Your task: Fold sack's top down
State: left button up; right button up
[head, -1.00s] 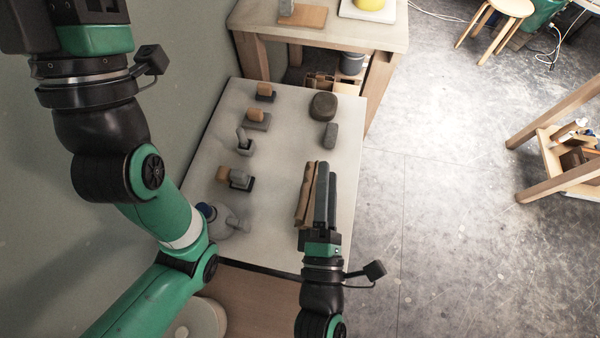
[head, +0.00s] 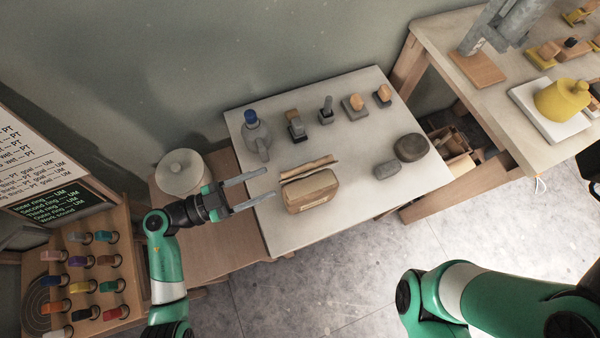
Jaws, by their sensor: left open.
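The tan sack (head: 312,192) lies on the pale table, left of its middle near the front edge. Its top (head: 308,168) shows as brown, creased strips along the far side, and a gap separates part of it from the body. My left gripper (head: 270,182) comes in from the left with its two grey fingers spread apart. The fingertips end just left of the sack, and nothing shows between them. I cannot tell whether a tip touches it.
A grey bottle with a blue cap (head: 256,135) stands behind the sack. Several stamp-like blocks line the table's back. A dark round stone (head: 410,147) and a grey stone (head: 387,168) lie right. The table's middle is clear.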

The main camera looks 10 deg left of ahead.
aim_at(307, 167)
pick_arm(q)
jog(key=x, duration=1.1)
jog(key=shift+w+d+f, duration=0.25)
jog(key=shift+c, duration=0.3)
grip_shut()
